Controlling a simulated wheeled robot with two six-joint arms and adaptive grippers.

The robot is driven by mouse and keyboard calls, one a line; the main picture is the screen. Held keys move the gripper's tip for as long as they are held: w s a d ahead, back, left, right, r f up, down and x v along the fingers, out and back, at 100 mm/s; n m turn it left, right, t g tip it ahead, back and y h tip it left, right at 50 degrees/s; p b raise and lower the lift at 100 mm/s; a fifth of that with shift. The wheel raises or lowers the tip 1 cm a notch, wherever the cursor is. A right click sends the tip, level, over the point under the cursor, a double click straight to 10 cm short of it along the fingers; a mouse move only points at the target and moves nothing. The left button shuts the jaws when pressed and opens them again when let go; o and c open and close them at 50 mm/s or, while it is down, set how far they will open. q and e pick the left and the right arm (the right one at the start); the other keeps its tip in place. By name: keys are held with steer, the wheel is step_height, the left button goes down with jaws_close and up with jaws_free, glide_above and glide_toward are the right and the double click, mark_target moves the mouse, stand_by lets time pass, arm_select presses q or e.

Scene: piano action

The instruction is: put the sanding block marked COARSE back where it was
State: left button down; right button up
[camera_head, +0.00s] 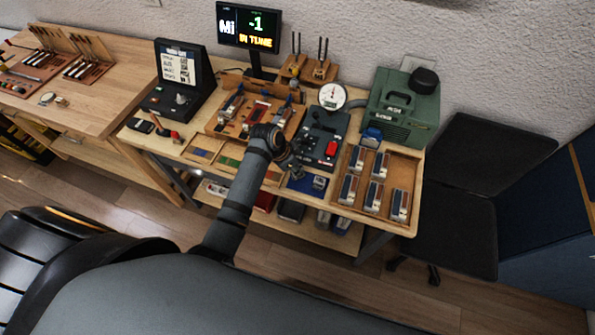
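No marking COARSE is readable, so I cannot tell which object is that sanding block. A small grey-blue block (318,182) rests on the dark blue mat (298,185) at the table's front. Several similar-sized blocks with pale and reddish parts, such as one block (348,189), stand in the wooden tray (387,213) at the right. My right gripper is not in view.
A green machine (402,108), a dial gauge (332,96) and a dark device with a red part (325,140) stand behind. A wooden rack (222,128) is left of my arm. Flat coloured patches, including a green one (229,162), line the front edge. A monitor (249,27) stands at the back.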

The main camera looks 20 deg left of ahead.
arm_select(q)
steer(key=shift+w+f, duration=0.2)
steer(key=shift+f, duration=0.15)
step_height(320, 180, down, 2)
steer(key=shift+f+p, duration=0.15)
steer(key=shift+p, duration=0.55)
steer(key=shift+f, duration=0.25)
steer(key=shift+f, duration=0.1)
steer(key=c, duration=1.1)
jaws_free()
steer(key=shift+c, duration=0.2)
steer(key=b+v, duration=0.1)
steer(key=v, duration=1.1)
